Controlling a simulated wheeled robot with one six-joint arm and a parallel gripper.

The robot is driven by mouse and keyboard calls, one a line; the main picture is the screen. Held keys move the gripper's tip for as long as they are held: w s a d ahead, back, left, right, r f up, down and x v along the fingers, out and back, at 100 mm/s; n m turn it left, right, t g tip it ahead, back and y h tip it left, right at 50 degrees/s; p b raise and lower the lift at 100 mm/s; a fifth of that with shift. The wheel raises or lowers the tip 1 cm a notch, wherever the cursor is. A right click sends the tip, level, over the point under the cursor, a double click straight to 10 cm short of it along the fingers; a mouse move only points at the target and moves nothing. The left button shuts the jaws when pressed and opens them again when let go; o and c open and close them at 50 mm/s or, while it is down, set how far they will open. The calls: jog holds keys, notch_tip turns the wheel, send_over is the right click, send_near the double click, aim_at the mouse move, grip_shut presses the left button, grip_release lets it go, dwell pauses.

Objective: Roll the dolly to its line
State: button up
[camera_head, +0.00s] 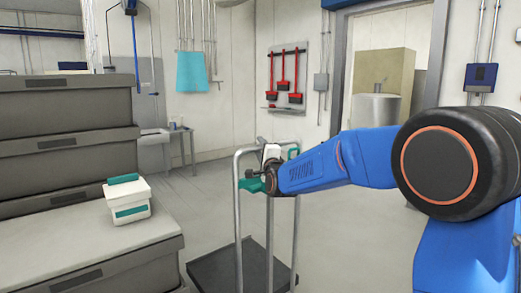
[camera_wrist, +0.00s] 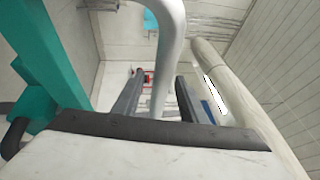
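The dolly (camera_head: 215,273) has a dark flat platform on the floor and an upright grey tubular handle frame. My gripper (camera_head: 256,178) is at the upper part of this frame, with my blue arm reaching in from the right. In the wrist view, my gripper (camera_wrist: 160,88) has its two dark fingers apart. The dolly's line does not show in either view.
Stacked grey crates (camera_head: 65,125) stand at the left, with a white and teal box (camera_head: 128,202) on the low front one. Red tools (camera_head: 284,75) hang on the back wall beside a doorway. The grey floor (camera_head: 215,210) behind the dolly is clear.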

grip_shut()
dwell(1.4)
